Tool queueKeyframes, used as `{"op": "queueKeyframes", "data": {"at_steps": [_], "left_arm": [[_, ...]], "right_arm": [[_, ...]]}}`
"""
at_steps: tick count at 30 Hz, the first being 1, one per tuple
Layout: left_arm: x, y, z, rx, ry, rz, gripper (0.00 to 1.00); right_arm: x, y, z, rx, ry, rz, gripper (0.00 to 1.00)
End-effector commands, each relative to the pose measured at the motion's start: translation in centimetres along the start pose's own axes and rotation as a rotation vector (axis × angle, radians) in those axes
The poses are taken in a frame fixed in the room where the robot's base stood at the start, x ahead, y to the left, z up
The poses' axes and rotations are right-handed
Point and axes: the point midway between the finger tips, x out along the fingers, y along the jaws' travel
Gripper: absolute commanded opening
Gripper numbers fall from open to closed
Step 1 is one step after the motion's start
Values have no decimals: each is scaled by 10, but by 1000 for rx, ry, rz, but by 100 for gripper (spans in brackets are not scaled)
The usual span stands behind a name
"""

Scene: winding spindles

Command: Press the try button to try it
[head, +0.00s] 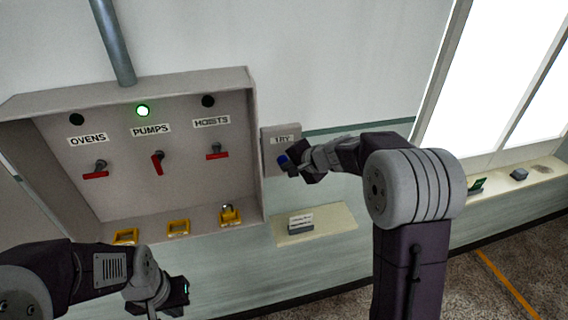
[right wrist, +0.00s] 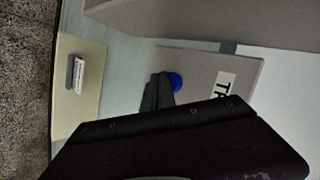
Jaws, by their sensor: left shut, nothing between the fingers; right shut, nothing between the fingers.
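The TRY plate (head: 270,146) is a grey box on the wall right of the switch panel. It also shows in the right wrist view (right wrist: 200,66). Its blue button (head: 283,159) is partly covered by my right gripper (head: 288,168). In the right wrist view the blue button (right wrist: 177,81) shows just beside the fingertips (right wrist: 160,88); I cannot tell whether they touch it. My right gripper is shut and empty. My left gripper (head: 182,291) is shut and empty, low in front of the wall below the panel.
The open panel box (head: 120,205) has red handles marked OVENS (head: 96,175), PUMPS (head: 157,162) and HOISTS (head: 217,155). A green lamp (head: 142,111) glows above PUMPS. Yellow pieces (head: 178,228) sit on its lower ledge. A small shelf (head: 335,224) holds a card block (head: 300,224).

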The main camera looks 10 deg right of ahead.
Motion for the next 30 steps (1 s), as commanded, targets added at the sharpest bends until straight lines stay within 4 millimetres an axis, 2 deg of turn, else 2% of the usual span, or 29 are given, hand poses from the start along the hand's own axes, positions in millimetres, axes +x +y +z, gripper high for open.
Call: {"op": "queueKeyframes", "data": {"at_steps": [15, 24, 30], "left_arm": [[1, 0, 0, 0, 0, 0, 0], [12, 0, 1, 0, 0, 0, 0], [12, 0, 1, 0, 0, 0, 0]], "right_arm": [[1, 0, 0, 0, 1, -1, 0], [-9, 8, 7, -1, 2, -2, 0], [-11, 8, 8, 0, 1, 0, 0]]}}
